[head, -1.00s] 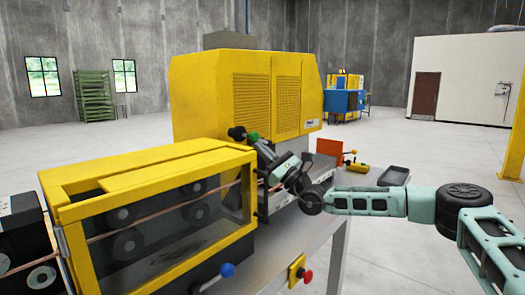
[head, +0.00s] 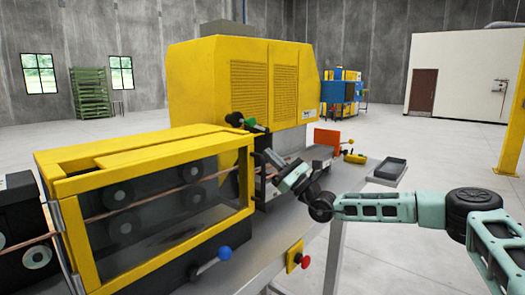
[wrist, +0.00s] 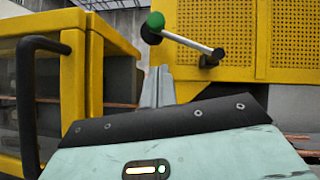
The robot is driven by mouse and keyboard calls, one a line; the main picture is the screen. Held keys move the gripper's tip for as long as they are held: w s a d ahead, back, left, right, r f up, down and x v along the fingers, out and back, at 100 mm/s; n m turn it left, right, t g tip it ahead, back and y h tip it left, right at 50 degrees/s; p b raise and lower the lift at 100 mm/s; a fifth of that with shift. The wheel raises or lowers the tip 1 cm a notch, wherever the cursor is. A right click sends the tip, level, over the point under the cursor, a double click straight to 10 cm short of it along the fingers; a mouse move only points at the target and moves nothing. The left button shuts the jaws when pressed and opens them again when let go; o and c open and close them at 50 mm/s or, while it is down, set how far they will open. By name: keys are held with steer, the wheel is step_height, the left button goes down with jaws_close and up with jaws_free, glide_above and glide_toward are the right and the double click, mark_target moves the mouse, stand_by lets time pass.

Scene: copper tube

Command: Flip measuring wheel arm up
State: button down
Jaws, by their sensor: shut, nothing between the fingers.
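A short pale lever with a green end and a black end, which looks like the measuring wheel arm (head: 259,127), sits at the front of the large yellow cabinet. In the wrist view the same arm (wrist: 185,40) slants from its green end at upper left to its black end at lower right. My gripper (head: 268,153) is just below and right of it, pointing up and left. In the wrist view my gripper (wrist: 157,72) shows its fingers together, below the green end and apart from it.
A yellow-framed glazed housing (head: 150,210) with copper tube running through it stands left of my gripper. Its black handle (wrist: 30,100) is close at left in the wrist view. A grey tray (head: 388,168) and an orange box (head: 327,138) lie to the right.

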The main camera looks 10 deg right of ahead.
steer(key=b+v, duration=0.1)
steer(key=v, duration=0.5)
steer(key=shift+a+f, duration=0.15)
steer(key=shift+a, duration=0.1)
steer(key=shift+s, duration=0.1)
